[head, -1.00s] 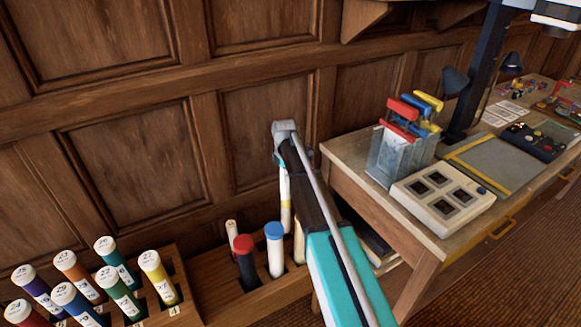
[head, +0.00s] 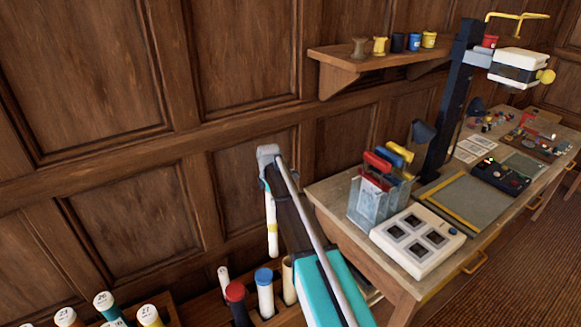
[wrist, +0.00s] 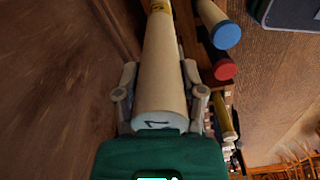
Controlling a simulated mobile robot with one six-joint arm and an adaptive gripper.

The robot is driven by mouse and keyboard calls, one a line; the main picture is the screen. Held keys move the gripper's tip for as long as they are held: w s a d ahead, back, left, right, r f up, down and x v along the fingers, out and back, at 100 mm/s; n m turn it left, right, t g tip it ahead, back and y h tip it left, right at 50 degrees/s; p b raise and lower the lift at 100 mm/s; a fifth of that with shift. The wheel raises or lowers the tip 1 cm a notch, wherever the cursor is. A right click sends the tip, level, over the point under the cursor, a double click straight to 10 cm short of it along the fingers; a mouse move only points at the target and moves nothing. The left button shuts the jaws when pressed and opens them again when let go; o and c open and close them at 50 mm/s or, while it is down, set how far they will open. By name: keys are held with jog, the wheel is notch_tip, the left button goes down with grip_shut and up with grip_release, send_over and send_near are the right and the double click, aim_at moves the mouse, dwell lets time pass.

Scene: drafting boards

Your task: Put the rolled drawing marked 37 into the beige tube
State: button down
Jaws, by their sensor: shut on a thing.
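My gripper (wrist: 160,90) is shut on a rolled drawing (wrist: 162,65), cream-white with a yellow band. Its near end carries a dark mark, partly readable as a 7. In the head view the roll (head: 272,228) hangs nearly upright below my gripper (head: 266,186), against the wood panelling. The beige tube (head: 288,280) stands in the wooden rack at the bottom, right of the blue-topped one, its mouth open. The roll's lower end shows just left of that mouth in the picture; it appears outside the tube. My arm hides part of the rack.
A blue-topped white tube (head: 264,290), a red-topped dark tube (head: 236,302) and a thin white roll (head: 223,280) stand beside the beige tube. Several labelled rolls are at lower left. The desk (head: 335,197) with a metal holder (head: 372,207) stands close on the right.

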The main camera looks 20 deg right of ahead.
notch_tip(320, 180, up, 16)
jog(key=p, duration=1.4)
jog(key=shift+p, duration=0.4)
